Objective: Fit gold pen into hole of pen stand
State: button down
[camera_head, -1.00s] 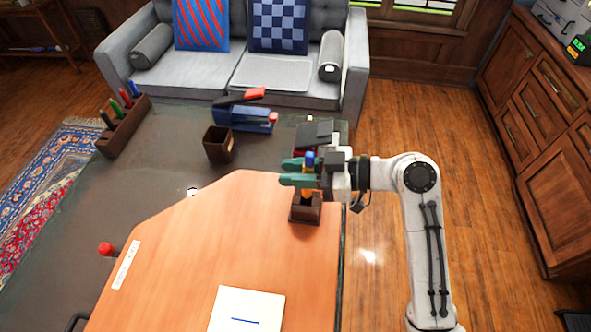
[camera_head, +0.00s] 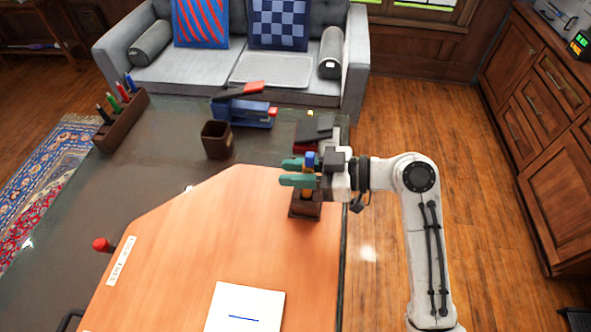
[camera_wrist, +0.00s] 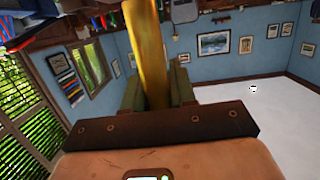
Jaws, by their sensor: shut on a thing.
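The gold pen (camera_head: 308,187) has a blue top and stands roughly upright between the green fingers of my gripper (camera_head: 299,172), which is shut on it. The dark brown pen stand (camera_head: 305,209) sits on the desk directly below my gripper. The pen's lower end meets the top of the stand in the head view; whether it is inside the hole cannot be told. In the wrist view the gold pen (camera_wrist: 149,55) rises between the fingers of my gripper (camera_wrist: 160,85), and the hole is hidden.
A dark and red object (camera_head: 315,130) lies just behind my gripper. A brown cup (camera_head: 217,140), a blue stapler (camera_head: 244,110) and a rack of markers (camera_head: 122,119) stand farther back and left. A white note (camera_head: 245,307) lies in front. The orange desk pad (camera_head: 205,240) is mostly clear.

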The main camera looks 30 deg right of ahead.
jog(key=shift+f+b, duration=0.9)
jog(key=shift+f, duration=0.2)
jog(key=c, duration=0.8)
grip_release()
jog(key=shift+c, duration=0.2)
jog(key=b+v, duration=0.1)
jog(key=v, duration=0.9)
jog(key=shift+s+d, duration=0.25)
jog(key=shift+d, duration=0.1)
